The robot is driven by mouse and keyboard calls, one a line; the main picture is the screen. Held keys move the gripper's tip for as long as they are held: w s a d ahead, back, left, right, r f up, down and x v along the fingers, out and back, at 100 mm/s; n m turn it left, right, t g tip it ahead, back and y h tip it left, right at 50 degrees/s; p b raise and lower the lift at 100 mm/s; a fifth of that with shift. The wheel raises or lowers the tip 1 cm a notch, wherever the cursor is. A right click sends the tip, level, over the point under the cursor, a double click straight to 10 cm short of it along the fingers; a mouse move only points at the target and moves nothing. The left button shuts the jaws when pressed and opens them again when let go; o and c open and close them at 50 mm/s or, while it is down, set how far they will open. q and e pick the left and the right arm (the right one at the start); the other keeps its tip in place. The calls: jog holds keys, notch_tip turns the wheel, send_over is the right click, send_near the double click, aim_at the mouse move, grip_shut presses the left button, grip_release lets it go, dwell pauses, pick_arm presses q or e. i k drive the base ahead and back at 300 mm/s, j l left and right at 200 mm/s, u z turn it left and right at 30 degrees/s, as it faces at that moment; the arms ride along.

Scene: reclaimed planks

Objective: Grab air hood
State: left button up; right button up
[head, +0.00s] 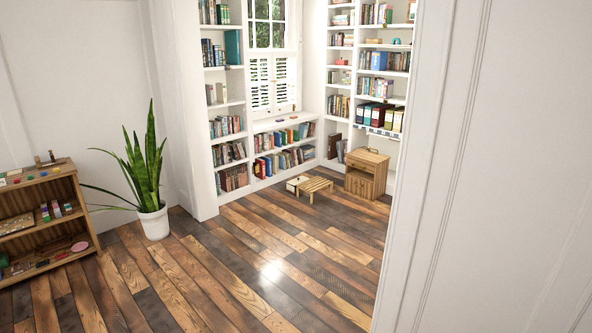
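I cannot make out an air hood anywhere in the head view. Small items lie on and in the wooden shelf unit (88,226) at the left edge, but they are too small to identify. Neither of my grippers shows in this view.
A potted snake plant (154,222) stands beside the shelf unit. White bookshelves (230,102) line an alcove with a shuttered window. A slatted low table (311,187) and a wooden cabinet (366,174) stand there. A white wall (505,170) fills the right. The plank floor (235,270) is clear.

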aim_at(294, 183)
jog(key=i+u, duration=0.1)
jog(key=i, duration=0.7)
jog(key=i+u, duration=0.1)
jog(key=i, duration=0.65)
jog(key=i+u, duration=0.1)
jog(key=i, duration=0.7)
jog(key=i+l+u, duration=0.15)
jog(key=i, duration=0.6)
jog(key=i+l+z, duration=0.15)
jog(key=i, duration=0.95)
jog(key=i+z, duration=0.2)
jog(key=i, duration=0.9)
jog(key=i+j+z, duration=0.15)
jog(key=i, duration=0.95)
jog(key=i+z, duration=0.15)
jog(key=i, duration=0.9)
jog(key=i+z, duration=0.2)
jog(key=i, duration=0.85)
jog(key=j, duration=0.1)
